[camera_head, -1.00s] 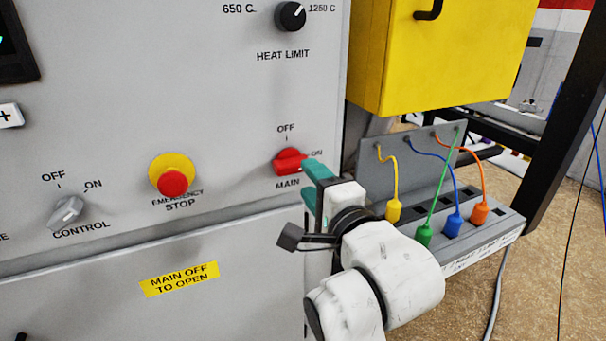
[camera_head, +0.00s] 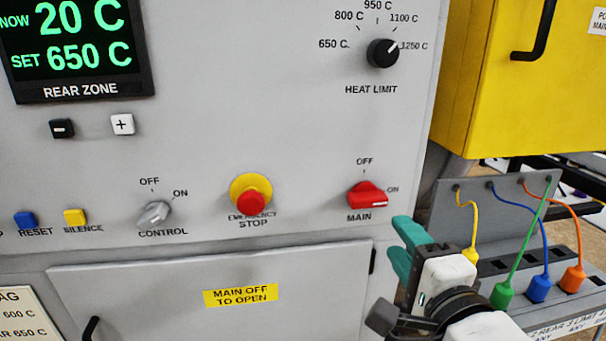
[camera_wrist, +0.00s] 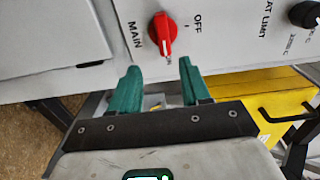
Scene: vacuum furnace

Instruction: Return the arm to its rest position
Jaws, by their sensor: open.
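My gripper (camera_head: 406,250) has teal fingers and is in the lower right of the head view, below and to the right of the red MAIN switch (camera_head: 367,196). The wrist view shows my gripper (camera_wrist: 158,88) open, with its two fingers apart and nothing between them. The red MAIN switch (camera_wrist: 163,33) is beyond the fingertips there, apart from them. Its handle lies sideways in the head view, pointing to the ON label. Most of my arm is out of view.
The grey panel carries an emergency stop (camera_head: 252,197), a control knob (camera_head: 154,213) and a heat limit knob (camera_head: 383,53). A yellow cabinet (camera_head: 500,100) stands at the right. Below it, coloured plugs on cables, including a green plug (camera_head: 502,295), sit close beside my gripper.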

